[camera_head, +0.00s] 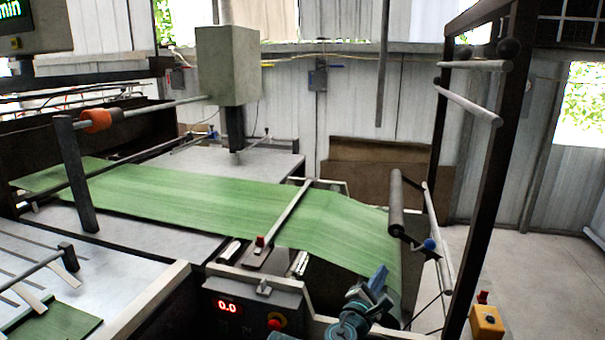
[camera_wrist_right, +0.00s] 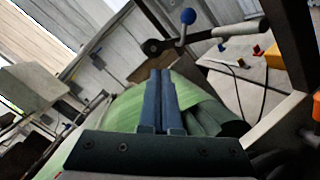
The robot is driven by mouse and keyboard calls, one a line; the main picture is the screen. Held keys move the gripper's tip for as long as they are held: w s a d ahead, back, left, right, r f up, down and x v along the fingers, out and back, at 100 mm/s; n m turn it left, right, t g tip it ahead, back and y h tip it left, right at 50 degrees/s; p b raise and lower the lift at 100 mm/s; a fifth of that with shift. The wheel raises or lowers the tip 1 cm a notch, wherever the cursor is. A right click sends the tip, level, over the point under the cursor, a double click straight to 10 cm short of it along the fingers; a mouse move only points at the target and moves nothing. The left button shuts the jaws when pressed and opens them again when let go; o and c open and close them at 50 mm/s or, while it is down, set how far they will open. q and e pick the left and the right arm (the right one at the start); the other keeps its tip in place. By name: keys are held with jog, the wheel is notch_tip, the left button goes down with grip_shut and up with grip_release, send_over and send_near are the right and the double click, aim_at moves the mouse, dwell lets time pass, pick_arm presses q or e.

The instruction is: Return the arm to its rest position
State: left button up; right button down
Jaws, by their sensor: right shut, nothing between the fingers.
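My right gripper (camera_head: 376,282) shows at the bottom of the head view, right of the control box, in front of the green sheet's hanging end. Its blue fingers are closed together with nothing between them. In the right wrist view the shut fingers (camera_wrist_right: 160,98) point ahead over the green sheet (camera_wrist_right: 120,108). The green sheet (camera_head: 190,195) runs across the machine bed and drops over its right end in the head view. My left gripper is not in view.
A control box (camera_head: 250,307) with a red 0.0 display stands left of my right gripper. A blue-knobbed lever (camera_head: 429,244) and a dark roller (camera_head: 396,203) are close above right. A dark frame post (camera_head: 490,170) and yellow button box (camera_head: 487,322) stand at right. Floor beyond is clear.

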jog(key=s+d+f+m+g+y, duration=0.25)
jog(key=s+f+m+g, duration=0.3)
jog(key=f+m, duration=0.35)
jog(key=s+d+f+m+g+y, duration=0.1)
jog(key=s+d+f+m+g, duration=0.25)
jog(key=f+m+g, duration=0.45)
jog(key=s+a+f+g+y+b, duration=0.1)
jog(key=s+a+f+y+b, duration=0.2)
jog(key=s+a+f+b, duration=0.45)
jog(key=s+a+f+g+y+b, duration=0.2)
jog(key=s+a+f+b, duration=0.15)
jog(key=a+f, duration=0.7)
notch_tip(320, 180, up, 17)
jog(key=a+p, duration=0.1)
jog(key=p, duration=1.5)
jog(key=shift+s+r+n+p, duration=0.15)
jog(key=shift+s+n+p, duration=0.15)
jog(key=shift+p, duration=0.1)
